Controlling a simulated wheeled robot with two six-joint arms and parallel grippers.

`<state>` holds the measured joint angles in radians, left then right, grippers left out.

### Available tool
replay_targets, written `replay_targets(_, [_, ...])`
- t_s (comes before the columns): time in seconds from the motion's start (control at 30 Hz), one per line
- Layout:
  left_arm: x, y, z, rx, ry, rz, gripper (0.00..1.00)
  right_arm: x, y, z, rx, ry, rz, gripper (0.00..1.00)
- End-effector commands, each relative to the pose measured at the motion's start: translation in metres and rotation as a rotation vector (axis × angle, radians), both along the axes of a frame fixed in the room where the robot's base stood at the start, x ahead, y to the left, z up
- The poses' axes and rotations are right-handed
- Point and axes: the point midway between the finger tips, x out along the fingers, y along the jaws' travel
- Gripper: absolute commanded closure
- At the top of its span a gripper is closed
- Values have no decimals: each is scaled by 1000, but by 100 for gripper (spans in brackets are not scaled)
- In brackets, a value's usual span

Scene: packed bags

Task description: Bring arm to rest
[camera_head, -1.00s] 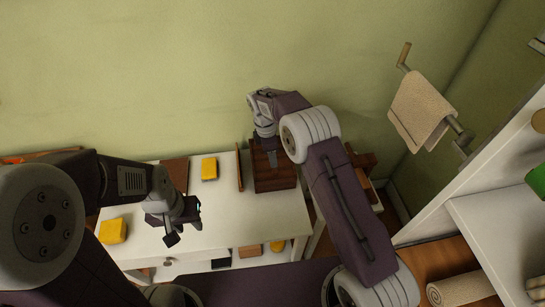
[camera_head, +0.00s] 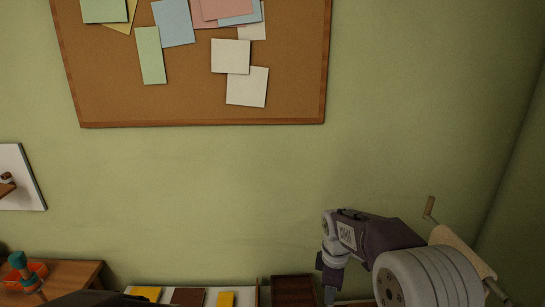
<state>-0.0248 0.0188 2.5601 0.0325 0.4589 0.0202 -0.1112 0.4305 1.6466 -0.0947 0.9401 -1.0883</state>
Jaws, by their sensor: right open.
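My right gripper (camera_head: 329,279) is at the lower right, pointing down, with its arm curving in from the lower right corner. It is open, and nothing shows between its fingers. It hangs just right of a dark brown wooden box (camera_head: 293,288) at the bottom edge. My left gripper is out of view; only a dark piece of my left arm shows at the bottom left.
A white table top (camera_head: 212,297) with yellow items (camera_head: 226,299) and a brown item (camera_head: 188,297) is cut off at the bottom. A small wooden table (camera_head: 72,272) stands at left. A corkboard (camera_head: 190,90) hangs on the wall. A towel (camera_head: 455,246) hangs at right.

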Motion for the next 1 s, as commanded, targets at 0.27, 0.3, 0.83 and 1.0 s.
replay_targets(0.27, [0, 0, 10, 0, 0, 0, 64, -156, -23, -24, 145, 11, -730, 54])
replay_targets(0.3, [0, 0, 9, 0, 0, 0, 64, -176, -21, -36, 156, 26, -840, 54])
replay_targets(0.83, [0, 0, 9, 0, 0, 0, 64, -189, -19, -55, 222, -3, -1266, 54])
replay_targets(1.0, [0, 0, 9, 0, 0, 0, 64, -189, -19, -55, 222, -3, -1266, 54])
